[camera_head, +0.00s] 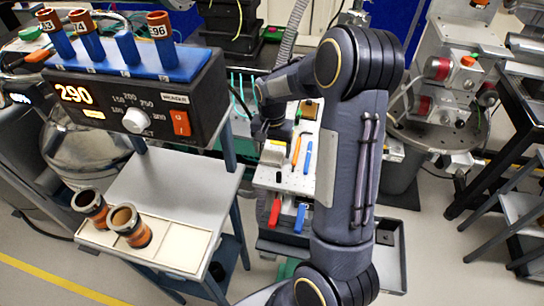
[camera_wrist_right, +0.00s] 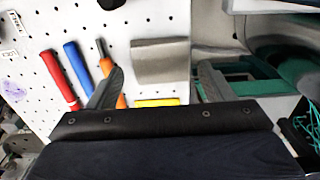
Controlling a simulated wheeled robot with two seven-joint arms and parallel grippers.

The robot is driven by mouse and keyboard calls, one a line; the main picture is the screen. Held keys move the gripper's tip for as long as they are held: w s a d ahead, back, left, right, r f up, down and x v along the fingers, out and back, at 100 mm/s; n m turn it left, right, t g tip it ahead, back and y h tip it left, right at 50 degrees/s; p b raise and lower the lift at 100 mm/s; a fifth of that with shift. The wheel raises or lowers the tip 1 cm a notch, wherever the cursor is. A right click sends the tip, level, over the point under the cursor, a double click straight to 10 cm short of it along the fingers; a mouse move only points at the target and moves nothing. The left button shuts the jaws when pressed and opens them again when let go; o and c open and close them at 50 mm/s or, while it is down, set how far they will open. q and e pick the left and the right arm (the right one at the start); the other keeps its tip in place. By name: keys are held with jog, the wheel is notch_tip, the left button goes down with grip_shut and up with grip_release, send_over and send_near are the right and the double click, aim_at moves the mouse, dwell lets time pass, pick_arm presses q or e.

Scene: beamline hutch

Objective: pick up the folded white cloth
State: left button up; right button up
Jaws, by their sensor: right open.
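A pale grey-beige folded piece, which looks like the folded white cloth (camera_wrist_right: 160,60), lies on a white perforated board in the right wrist view. In the head view a pale patch (camera_head: 273,152) just below my right gripper (camera_head: 272,130) looks like the same piece, partly covered by the gripper. In the right wrist view my right gripper (camera_wrist_right: 161,74) is open, one finger on each side of the cloth in the picture. I see no contact, and the remaining gap is hard to judge. My left gripper is not in view.
On the perforated board (camera_head: 268,178), red, blue and orange-handled tools (camera_wrist_right: 80,70) lie left of the cloth, and a yellow item (camera_wrist_right: 157,102) lies near it. A grey side table (camera_head: 180,185) with two brown cups and a black instrument (camera_head: 140,105) stand left.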

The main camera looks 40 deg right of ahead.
notch_tip(320, 180, down, 2)
jog(key=shift+f, duration=0.15)
jog(key=c, duration=0.8)
jog(key=shift+r, duration=0.75)
jog(key=s+d+r+b, duration=0.2)
jog(key=s+d+r, duration=0.6)
jog(key=s+r, duration=0.3)
jog(key=shift+d+r, duration=0.3)
jog(key=shift+d, duration=0.05)
